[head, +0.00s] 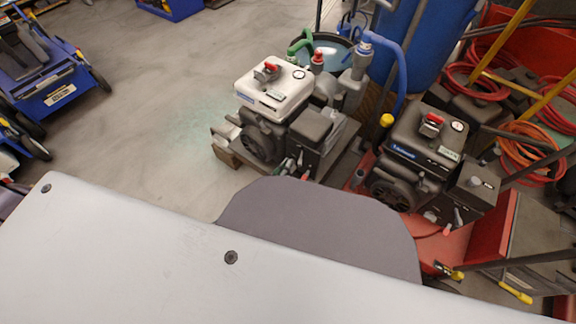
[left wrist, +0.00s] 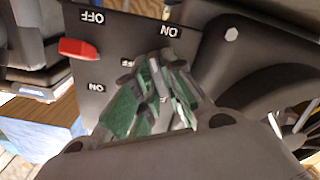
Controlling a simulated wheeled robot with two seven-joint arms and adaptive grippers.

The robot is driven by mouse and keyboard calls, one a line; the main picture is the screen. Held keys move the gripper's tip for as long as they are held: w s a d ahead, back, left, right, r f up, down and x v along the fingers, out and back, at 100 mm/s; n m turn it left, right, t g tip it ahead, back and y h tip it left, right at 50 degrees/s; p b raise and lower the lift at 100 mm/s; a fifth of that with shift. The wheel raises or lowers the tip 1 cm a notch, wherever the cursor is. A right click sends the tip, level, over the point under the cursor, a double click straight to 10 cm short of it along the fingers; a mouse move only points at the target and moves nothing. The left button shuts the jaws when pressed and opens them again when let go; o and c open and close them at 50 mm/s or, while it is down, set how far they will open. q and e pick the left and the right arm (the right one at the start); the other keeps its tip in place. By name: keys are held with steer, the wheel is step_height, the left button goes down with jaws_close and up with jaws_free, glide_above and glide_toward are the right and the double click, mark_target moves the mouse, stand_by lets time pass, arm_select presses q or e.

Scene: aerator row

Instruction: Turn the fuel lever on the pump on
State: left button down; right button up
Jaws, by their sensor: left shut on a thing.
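In the left wrist view, a dark control panel (left wrist: 120,30) shows white ON and OFF marks, seen upside down. A red lever (left wrist: 78,48) sticks out on its left side, clear of the fingers. My left gripper (left wrist: 158,78), with green finger pads, is shut on the fuel lever beside the second pair of ON and OFF marks. The fingers hide most of this lever, so its exact angle cannot be told. In the head view, the white-topped pump engine (head: 273,88) stands in the middle, and my own arm covers the area in front of it.
A black-topped engine (head: 425,135) stands to the right on a red frame. A blue barrel (head: 415,45), hoses and coiled red cables (head: 530,145) crowd the back right. A blue machine (head: 50,75) stands at the far left. The floor between it and the pump is clear.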

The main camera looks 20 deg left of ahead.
arm_select(q)
steer(key=m, duration=0.2)
steer(key=shift+w+d+r+m+p, duration=0.1)
steer(key=shift+w+r+m+p, duration=0.1)
steer(key=shift+m+p, duration=0.15)
steer(key=shift+m, duration=1.55)
arm_select(e)
steer(key=shift+w+d+r+n, duration=0.1)
steer(key=shift+d+r+n, duration=0.1)
steer(key=shift+r, duration=0.55)
steer(key=shift+w+d+r+n, duration=0.1)
steer(key=shift+d+r, duration=0.1)
steer(key=shift+r, duration=0.55)
steer(key=shift+w+a+r, duration=0.15)
arm_select(q)
steer(key=c, duration=1.5)
jaws_free()
arm_select(e)
steer(key=shift+g, duration=0.3)
arm_select(q)
steer(key=shift+f, duration=0.1)
arm_select(e)
steer(key=shift+s+f, duration=0.25)
steer(key=shift+s, duration=0.05)
